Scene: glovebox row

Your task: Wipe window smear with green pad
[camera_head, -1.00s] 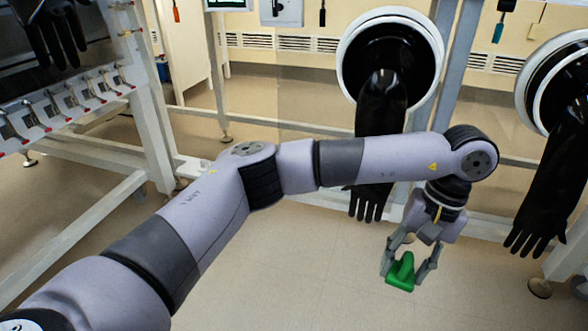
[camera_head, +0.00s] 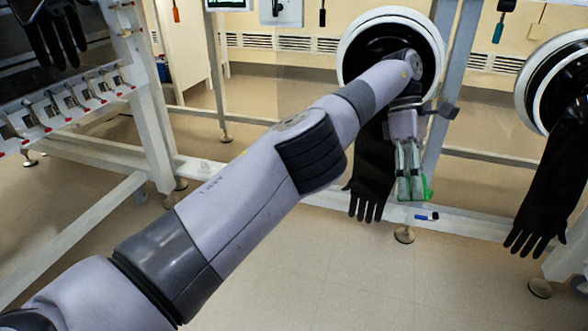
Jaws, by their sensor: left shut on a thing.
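My left gripper (camera_head: 410,193) is in front of the middle glove port, beside its hanging black glove. Its fingers point down and are shut on the green pad (camera_head: 428,188). I cannot make out a smear on any window, and I cannot tell whether the pad touches a surface. My right gripper is not in view.
The middle port ring (camera_head: 350,38) is partly covered by my left arm. A black glove (camera_head: 368,182) hangs from it, and another glove (camera_head: 545,190) hangs at the right. A small blue and black object (camera_head: 427,216) lies near the lower rail (camera_head: 465,220). The floor in front is clear.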

